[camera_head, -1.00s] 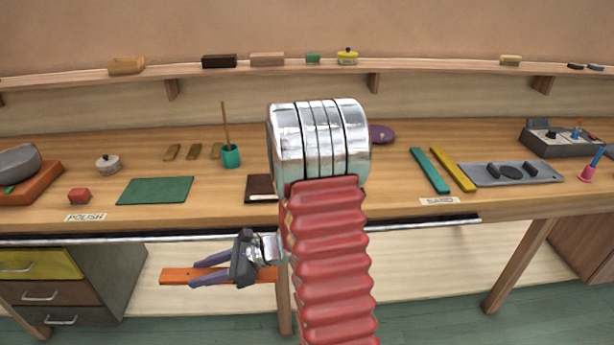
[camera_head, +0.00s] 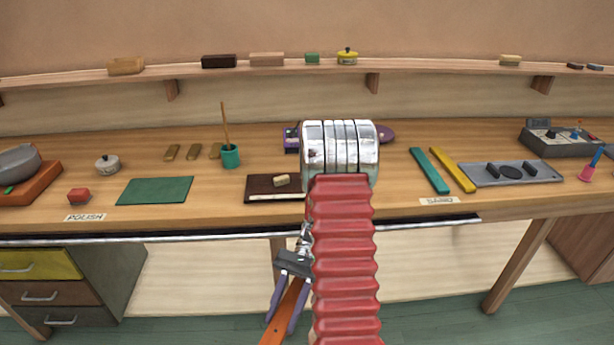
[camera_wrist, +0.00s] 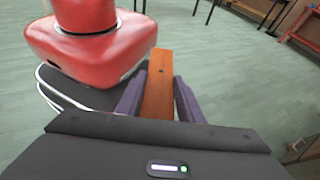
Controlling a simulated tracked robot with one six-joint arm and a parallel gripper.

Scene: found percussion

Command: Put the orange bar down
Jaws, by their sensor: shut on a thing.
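The orange bar (camera_head: 284,318) is gripped between the purple fingers of my gripper (camera_head: 284,308), below and in front of the bench edge. It slants down toward the bottom of the head view, where its lower end is cut off. In the wrist view the orange bar (camera_wrist: 158,85) lies between the two fingers of my gripper (camera_wrist: 158,98), with a dark hole near its far part and green floor beneath it. My arm hides part of the bench behind it.
The workbench (camera_head: 250,150) holds a teal bar (camera_head: 429,170), a yellow bar (camera_head: 453,170), a grey tray (camera_head: 530,181), a green mat (camera_head: 155,191) and a brown board (camera_head: 262,190) with a small tan block. A metal rail (camera_head: 150,238) runs along its front. Drawers stand at left.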

